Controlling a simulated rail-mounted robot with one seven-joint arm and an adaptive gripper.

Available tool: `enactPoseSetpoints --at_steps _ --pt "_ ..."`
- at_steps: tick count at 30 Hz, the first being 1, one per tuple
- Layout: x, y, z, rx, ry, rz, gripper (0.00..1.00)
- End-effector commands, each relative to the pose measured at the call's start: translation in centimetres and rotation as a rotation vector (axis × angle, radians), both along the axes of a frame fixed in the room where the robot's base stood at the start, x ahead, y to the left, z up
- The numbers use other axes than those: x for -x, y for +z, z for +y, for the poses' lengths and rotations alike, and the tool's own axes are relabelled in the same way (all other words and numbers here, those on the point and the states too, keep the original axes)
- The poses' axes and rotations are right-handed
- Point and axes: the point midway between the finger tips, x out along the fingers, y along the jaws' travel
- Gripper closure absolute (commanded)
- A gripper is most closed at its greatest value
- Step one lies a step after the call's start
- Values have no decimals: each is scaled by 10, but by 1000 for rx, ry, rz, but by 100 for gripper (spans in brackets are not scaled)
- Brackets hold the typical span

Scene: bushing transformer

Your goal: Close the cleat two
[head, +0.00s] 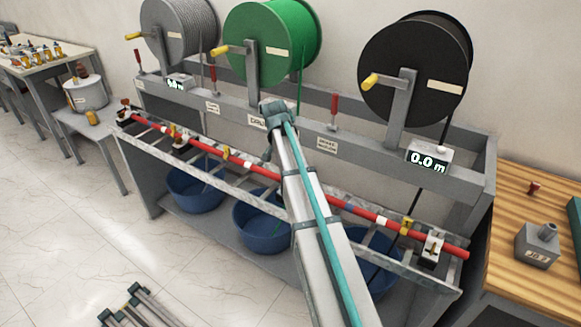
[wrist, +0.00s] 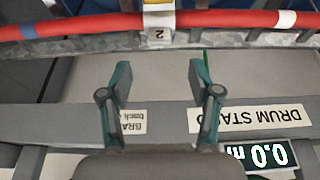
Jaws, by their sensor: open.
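In the wrist view, the cleat marked 2 (wrist: 158,35) is at the top, a whitish block with a yellow part cut by the frame edge. A red cable (wrist: 100,23) runs across the view through a white section at this cleat. Whether the cleat is open or closed cannot be told. My gripper (wrist: 158,75) is open and empty, its two teal fingers apart, pointing toward the cleat without touching it. In the head view, my arm covers the middle of the red cable (head: 380,218), and the cleat marked 2 cannot be made out there.
A grey drum stand (head: 385,160) carries grey (head: 185,28), green (head: 270,45) and black (head: 415,65) drums. Another cleat (head: 432,248) holds the cable's right end. Blue tubs (head: 262,222) stand below. A wooden table (head: 515,225) is at right. Floor at lower left is mostly free.

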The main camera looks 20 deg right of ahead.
Motion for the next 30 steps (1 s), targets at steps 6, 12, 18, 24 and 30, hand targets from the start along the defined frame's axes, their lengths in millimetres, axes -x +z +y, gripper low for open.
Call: enactPoseSetpoints --at_steps 6,12,18,24,30 --pt "4 19 5 0 0 0 38" --pt "4 21 6 1 0 1 38" --pt "4 21 6 1 0 1 38" --pt "10 9 10 -2 23 11 38" --pt "48 -58 41 -21 179 75 38"
